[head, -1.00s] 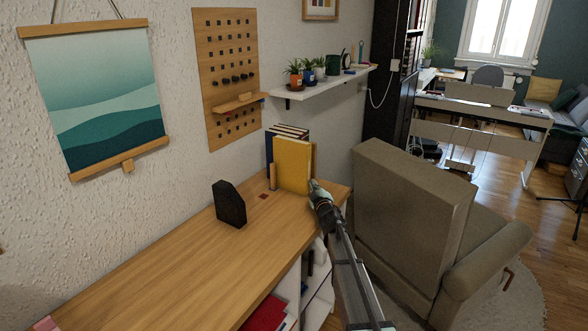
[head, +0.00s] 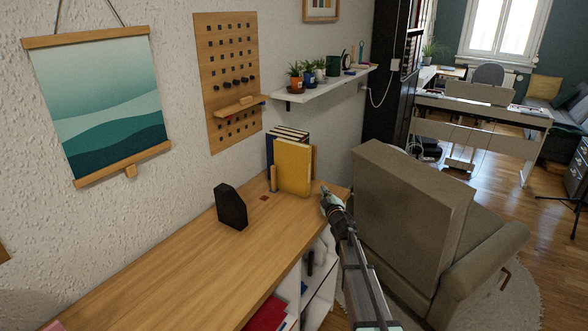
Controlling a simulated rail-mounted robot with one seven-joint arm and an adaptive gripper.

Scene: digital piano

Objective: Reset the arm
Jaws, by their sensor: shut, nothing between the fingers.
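My gripper (head: 326,193) is at the end of my arm, which reaches in from the lower right in the head view. It is small in the picture and points toward the far right end of the wooden desk (head: 170,265). It appears shut and holds nothing. It is just right of the yellow book (head: 293,167) and looks apart from it. Whether it hangs over the desk edge or just beyond it is hard to tell.
A black bookend (head: 231,207) stands on the desk. A beige armchair (head: 405,225) is close to the right of my arm. A white shelf with plants (head: 330,81) and a pegboard (head: 232,85) hang on the wall. A digital piano (head: 485,108) stands at the back right.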

